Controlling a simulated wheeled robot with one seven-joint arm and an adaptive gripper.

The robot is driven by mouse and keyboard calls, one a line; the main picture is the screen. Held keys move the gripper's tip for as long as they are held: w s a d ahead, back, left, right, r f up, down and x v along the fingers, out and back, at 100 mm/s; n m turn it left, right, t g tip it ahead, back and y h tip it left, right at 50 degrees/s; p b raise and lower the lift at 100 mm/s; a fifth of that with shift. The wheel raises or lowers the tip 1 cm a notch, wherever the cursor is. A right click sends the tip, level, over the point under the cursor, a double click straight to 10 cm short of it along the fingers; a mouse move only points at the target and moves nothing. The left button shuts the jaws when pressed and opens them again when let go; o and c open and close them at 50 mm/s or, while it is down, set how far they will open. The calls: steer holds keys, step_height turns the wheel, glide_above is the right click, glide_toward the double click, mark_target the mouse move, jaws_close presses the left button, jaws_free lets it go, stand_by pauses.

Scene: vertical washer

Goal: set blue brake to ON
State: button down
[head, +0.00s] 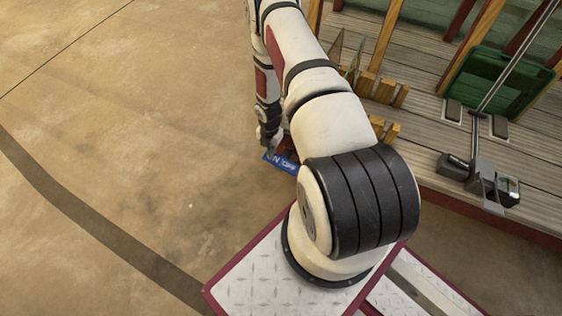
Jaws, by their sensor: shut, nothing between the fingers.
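The blue brake (283,164) is a small blue plate with white lettering, partly readable as "N" on the left and "OFF" on the right. It is left of the middle of the head view, low beside the wooden deck and partly hidden by my arm. My gripper (270,147) points down just above the plate's left part. It is shut with nothing in it. I cannot tell whether the fingertips touch the brake. Its lever position is not clear from here.
My arm hides the ground right of the brake. A wooden deck (425,150) with yellow blocks (385,90), a green crate (492,80) and a metal-handled tool (482,178) lies at the right. The concrete floor (120,140) at the left is clear.

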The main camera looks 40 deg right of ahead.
step_height(320, 180, up, 7)
steer(key=p, duration=0.4)
stand_by(0.4)
stand_by(0.5)
